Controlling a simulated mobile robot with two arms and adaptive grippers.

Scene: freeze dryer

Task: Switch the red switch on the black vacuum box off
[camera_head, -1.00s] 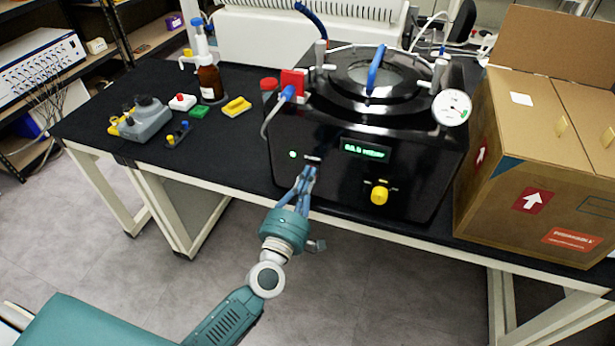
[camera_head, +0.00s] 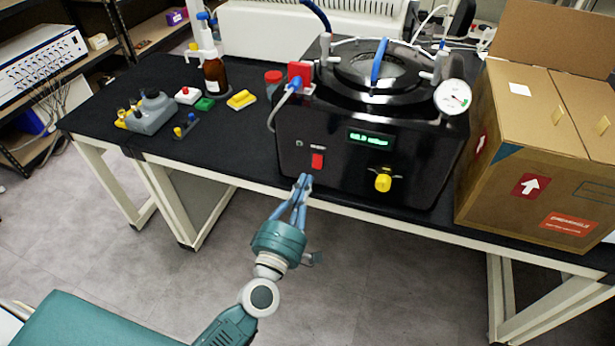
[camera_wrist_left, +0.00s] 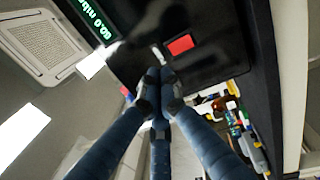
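The black vacuum box (camera_head: 345,165) stands on the table with a green lit display (camera_head: 369,138) and a yellow knob (camera_head: 383,183) on its front. The red switch (camera_head: 317,161) is on the front panel, left of the display, and is uncovered. It also shows in the left wrist view (camera_wrist_left: 180,44), just beyond the fingertips. The small round indicator (camera_head: 299,143) left of it looks dark. My left gripper (camera_head: 304,182) is just below and in front of the switch, apart from it. Its fingers (camera_wrist_left: 160,82) are drawn together with nothing between them. My right gripper is not visible.
A cardboard box (camera_head: 535,165) stands close on the right. A brown bottle (camera_head: 215,80), a yellow block (camera_head: 241,99) and a grey device (camera_head: 151,113) stand on the left of the black tabletop (camera_head: 225,145). Free room lies in front of the table.

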